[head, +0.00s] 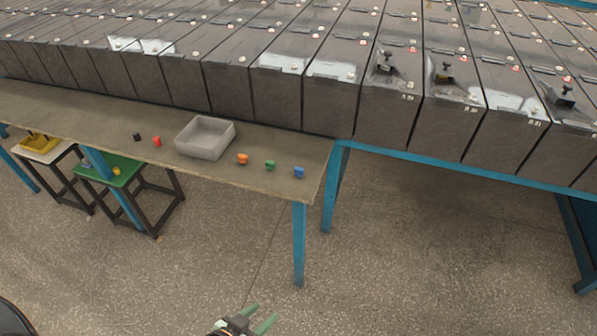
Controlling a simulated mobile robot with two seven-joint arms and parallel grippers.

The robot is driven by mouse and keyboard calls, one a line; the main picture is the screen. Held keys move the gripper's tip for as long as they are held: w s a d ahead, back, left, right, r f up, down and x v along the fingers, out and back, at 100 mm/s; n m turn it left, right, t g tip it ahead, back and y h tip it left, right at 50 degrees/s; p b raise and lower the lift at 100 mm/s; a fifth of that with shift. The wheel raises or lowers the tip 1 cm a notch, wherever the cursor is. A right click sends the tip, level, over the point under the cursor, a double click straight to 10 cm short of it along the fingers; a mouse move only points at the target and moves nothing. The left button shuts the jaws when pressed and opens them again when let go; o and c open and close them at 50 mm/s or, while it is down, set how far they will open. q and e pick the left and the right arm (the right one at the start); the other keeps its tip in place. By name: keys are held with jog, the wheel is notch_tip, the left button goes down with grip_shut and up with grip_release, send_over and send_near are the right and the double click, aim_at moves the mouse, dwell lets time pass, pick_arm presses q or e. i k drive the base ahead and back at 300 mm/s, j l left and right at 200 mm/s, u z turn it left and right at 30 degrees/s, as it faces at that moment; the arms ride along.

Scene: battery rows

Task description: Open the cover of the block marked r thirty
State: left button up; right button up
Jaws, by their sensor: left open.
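A row of dark grey battery blocks stands along the blue-framed rack, with small labels on the front faces. The label on one block (505,140) looks like R 31. The block to its left (450,125) has a label too small to read surely; it may be R 30. A black knob-like part (444,74) stands on its top near the front. Whether its cover is open or closed, I cannot tell. My left gripper (258,318), with green fingers, is open and empty over the floor at the bottom, far from the blocks. My right gripper is out of view.
A grey tray (205,143) sits on the bench (90,117), with orange (242,159), green (270,165) and blue (299,172) caps beside it. A green-topped stool (112,174) stands under the bench. Blue table legs (299,245) border clear floor in front of the blocks.

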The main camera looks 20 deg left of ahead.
aim_at(446, 70)
jog(key=i+l+u, duration=0.15)
jog(key=i+l, duration=0.25)
jog(key=i+l+u, duration=0.2)
jog(key=i+l, duration=0.15)
jog(key=l, duration=0.15)
